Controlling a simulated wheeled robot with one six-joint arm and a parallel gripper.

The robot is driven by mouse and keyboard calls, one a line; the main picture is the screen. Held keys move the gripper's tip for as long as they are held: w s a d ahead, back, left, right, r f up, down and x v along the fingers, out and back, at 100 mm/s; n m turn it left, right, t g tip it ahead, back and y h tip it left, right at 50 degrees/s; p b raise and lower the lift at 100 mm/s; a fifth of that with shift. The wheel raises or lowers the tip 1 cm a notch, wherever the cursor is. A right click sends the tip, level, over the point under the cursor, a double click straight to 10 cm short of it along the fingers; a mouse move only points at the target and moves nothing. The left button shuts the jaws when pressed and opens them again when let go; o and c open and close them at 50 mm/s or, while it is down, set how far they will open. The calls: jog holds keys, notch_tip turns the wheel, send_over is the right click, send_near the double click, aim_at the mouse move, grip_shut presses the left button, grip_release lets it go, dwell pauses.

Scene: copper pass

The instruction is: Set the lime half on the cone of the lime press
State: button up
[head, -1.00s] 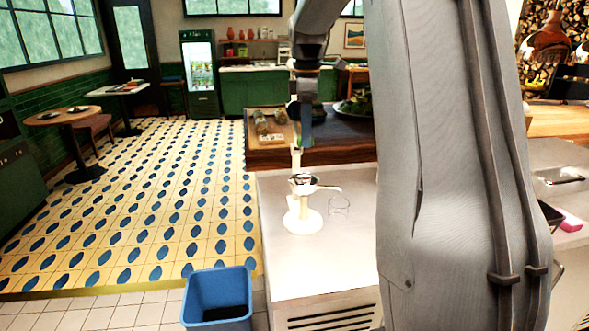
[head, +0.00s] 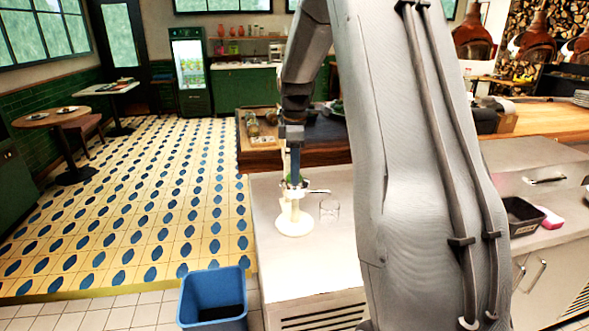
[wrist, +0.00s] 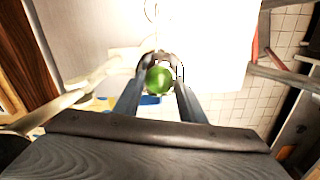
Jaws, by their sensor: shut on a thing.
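My gripper (head: 294,182) points down over the top of the cream lime press (head: 294,217), which stands on the pale counter. In the wrist view, my gripper (wrist: 160,68) is shut on the green lime half (wrist: 159,79), held between the fingertips. In the head view the lime half is a tiny patch of green at the fingertips, at the height of the press top. The cone is hidden behind the gripper and the lime, so I cannot tell whether the lime touches it.
A clear glass (head: 329,207) stands just right of the press. A blue bin (head: 212,297) is on the floor at the counter's front left. A wooden counter (head: 262,158) with jars lies behind. The pale counter (head: 290,265) in front of the press is clear.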

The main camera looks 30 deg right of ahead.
jog(key=shift+f, duration=0.1)
jog(key=o, duration=0.7)
notch_tip(320, 180, up, 12)
jog(key=b, duration=0.4)
jog(key=s+a+f+m, duration=0.6)
jog(key=s+a+f, duration=0.2)
jog(key=s+f, duration=0.2)
jog(key=s+a+f+m+t, duration=0.1)
jog(key=s+a+f+m, duration=0.5)
jog(key=s+a+f, duration=0.3)
jog(key=s+f, duration=0.2)
jog(key=s, duration=0.1)
jog(key=shift+s+a+f+m+t, duration=0.2)
jog(key=shift+s+f+m+t, duration=0.05)
jog(key=shift+s+m+t, duration=0.05)
